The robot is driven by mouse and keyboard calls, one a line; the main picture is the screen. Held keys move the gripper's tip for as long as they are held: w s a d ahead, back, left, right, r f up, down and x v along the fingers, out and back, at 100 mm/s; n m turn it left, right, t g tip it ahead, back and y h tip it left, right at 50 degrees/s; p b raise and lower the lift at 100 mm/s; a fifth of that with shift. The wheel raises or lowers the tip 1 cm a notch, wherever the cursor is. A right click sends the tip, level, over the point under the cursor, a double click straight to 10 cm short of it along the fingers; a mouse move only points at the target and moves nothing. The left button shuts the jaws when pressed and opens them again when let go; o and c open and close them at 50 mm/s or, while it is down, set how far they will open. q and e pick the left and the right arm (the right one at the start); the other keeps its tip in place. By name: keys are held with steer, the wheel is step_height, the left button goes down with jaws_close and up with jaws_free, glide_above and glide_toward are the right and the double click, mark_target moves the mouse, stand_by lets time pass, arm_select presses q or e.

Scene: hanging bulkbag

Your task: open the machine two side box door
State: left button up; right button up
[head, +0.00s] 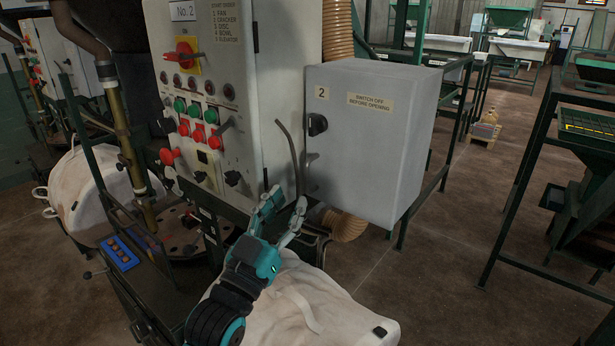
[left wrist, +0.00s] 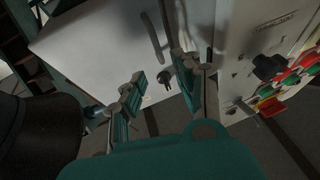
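The grey side box (head: 375,140) hangs at the right of the machine two panel, with a "2" label and a "switch off before opening" label. Its door looks shut. My left gripper (head: 284,210) is open and empty, below and left of the latch, fingers pointing up. Contact cannot be told. My right gripper is not in view.
The control panel (head: 215,95) with red and green buttons stands close on the left. A thin curved dark strip (head: 290,150) hangs between panel and box. White bulk bags (head: 310,305) lie below. Green frames (head: 540,150) stand right; floor (head: 450,270) there is clear.

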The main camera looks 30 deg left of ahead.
mark_target(306, 173)
arm_select(q)
steer(key=shift+f+b+x, duration=0.25)
steer(key=shift+b+x, duration=0.95)
steer(key=shift+b, duration=1.3)
steer(key=p+x, duration=0.1)
steer(key=x, duration=0.1)
steer(key=p+x, duration=0.1)
steer(key=x, duration=0.2)
steer(key=shift+r, duration=0.3)
steer(key=shift+w+a+r, duration=0.1)
steer(key=shift+w, duration=0.45)
steer(key=shift+c, duration=0.6)
jaws_close()
